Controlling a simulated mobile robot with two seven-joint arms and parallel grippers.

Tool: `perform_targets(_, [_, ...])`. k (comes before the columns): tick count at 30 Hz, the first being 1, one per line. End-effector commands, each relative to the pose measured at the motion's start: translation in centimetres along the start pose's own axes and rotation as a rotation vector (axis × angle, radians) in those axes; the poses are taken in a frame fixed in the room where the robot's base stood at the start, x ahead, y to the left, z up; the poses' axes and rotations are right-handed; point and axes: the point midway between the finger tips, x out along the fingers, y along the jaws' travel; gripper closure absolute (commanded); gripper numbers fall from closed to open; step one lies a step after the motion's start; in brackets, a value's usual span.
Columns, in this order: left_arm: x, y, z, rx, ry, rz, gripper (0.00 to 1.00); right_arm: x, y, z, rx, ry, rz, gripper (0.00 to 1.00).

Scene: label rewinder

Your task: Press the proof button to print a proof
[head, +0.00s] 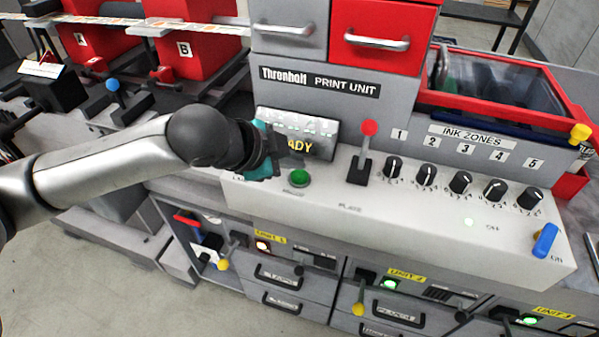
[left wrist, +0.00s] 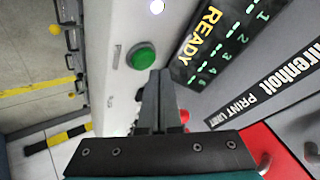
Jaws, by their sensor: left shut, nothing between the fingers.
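A round green button (head: 299,178) sits on the white console top of the print unit, just below the display; no label on it can be read. It also shows in the left wrist view (left wrist: 141,56), unlit-looking and uncovered. My left gripper (head: 290,148), with teal and dark parts, is over the console in front of the display, up and left of the button in the head view. In the left wrist view its fingers (left wrist: 158,78) are together and empty, their tips beside the button's lower right. I cannot tell any contact. My right gripper is not in view.
The display (head: 318,148) reads READY in the left wrist view. A red-knobbed lever (head: 367,145) stands right of the button, then a row of black ink knobs (head: 460,183). A blue switch (head: 545,240) is at far right. Drawers (head: 275,277) are below.

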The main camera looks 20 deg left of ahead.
Motion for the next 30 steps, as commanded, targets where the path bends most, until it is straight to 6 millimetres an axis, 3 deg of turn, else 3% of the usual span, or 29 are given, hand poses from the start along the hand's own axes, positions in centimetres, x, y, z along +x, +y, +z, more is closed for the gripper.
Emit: perform_targets(30, [0.61, 0.45, 0.43, 0.000, 0.000, 0.000, 1.00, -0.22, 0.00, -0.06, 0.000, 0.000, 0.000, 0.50])
